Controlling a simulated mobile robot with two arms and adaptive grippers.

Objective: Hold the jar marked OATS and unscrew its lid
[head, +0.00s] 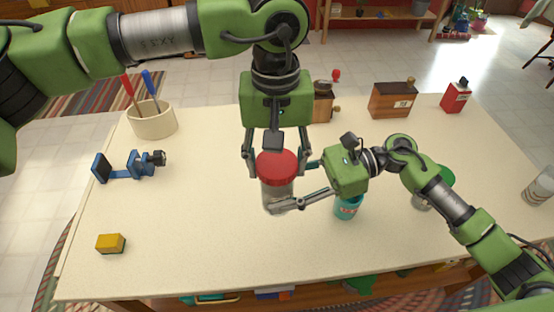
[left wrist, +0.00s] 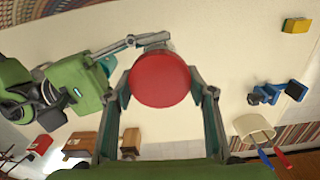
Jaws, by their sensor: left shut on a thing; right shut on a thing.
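A clear jar (head: 277,194) with a red lid (head: 277,168) stands upright near the middle of the table; no OATS marking is readable on it. The lid also shows from above in the left wrist view (left wrist: 160,79). My left gripper (head: 277,165) points down from above, its fingers shut on opposite sides of the lid. My right gripper (head: 295,186) reaches in from the right and is shut around the jar's body, one finger across the front and the other partly hidden behind. A teal jar (head: 347,209) stands under the right gripper's base.
A crock (head: 153,121) with screwdrivers, a blue vise (head: 140,165) and a yellow block (head: 111,243) are on the left. Wooden boxes (head: 392,101) and a red tin (head: 456,96) stand at the back. A glass (head: 540,185) is at the right edge. The front middle is clear.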

